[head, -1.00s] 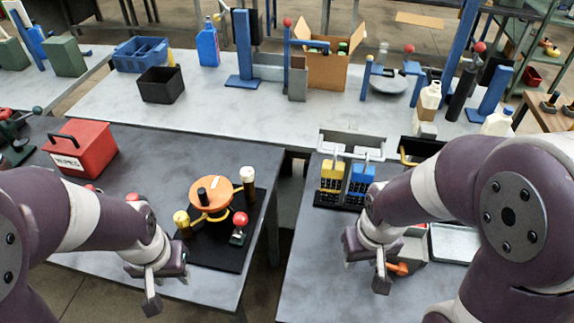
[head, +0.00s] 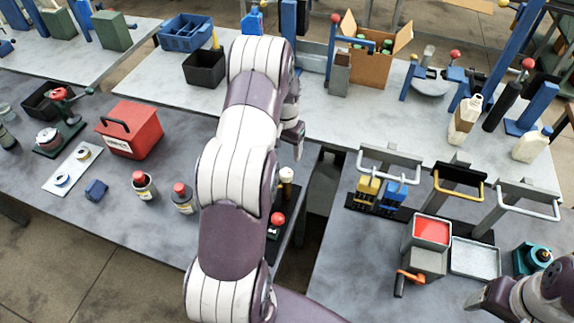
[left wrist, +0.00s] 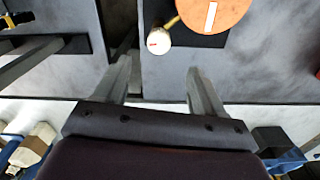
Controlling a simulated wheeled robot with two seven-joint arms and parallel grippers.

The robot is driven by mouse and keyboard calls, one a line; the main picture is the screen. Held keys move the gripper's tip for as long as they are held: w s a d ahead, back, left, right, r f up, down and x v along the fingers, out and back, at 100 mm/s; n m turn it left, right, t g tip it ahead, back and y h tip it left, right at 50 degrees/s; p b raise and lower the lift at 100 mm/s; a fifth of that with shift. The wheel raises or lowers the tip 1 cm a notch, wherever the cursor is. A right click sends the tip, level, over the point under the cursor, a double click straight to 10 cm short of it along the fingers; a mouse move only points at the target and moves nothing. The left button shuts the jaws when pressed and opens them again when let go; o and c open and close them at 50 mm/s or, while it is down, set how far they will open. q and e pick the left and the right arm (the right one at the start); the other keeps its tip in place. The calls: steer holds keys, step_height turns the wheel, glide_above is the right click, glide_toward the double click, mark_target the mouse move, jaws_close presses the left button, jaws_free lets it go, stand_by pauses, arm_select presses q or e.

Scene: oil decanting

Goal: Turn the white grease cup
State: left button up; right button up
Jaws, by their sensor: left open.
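The white grease cup (head: 286,174) stands upright at the right end of the black plate on the left bench, with its white top up. In the left wrist view the white cup (left wrist: 158,38) has a red mark on top and lies just beyond my fingertips, beside the orange disc (left wrist: 212,14). My left gripper (left wrist: 160,78) is open with nothing between its fingers. In the head view my left gripper (head: 295,140) is above and behind the cup; my left arm hides the orange disc.
A red ball knob (head: 277,219) stands close in front of the cup. Two red-capped bottles (head: 143,186) and a red toolbox (head: 134,130) stand to the left. A gap separates the two front benches. The right bench holds a red-topped grey box (head: 431,232) and a tray (head: 475,258).

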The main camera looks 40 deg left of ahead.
mark_target(286, 172)
arm_select(q)
step_height(286, 172, down, 10)
steer(key=p, duration=0.4)
steer(key=shift+w+r, duration=0.1)
steer(key=shift+w, duration=0.05)
steer(key=shift+d+f, duration=0.1)
steer(key=shift+f, duration=0.4)
steer(key=c, duration=1.1)
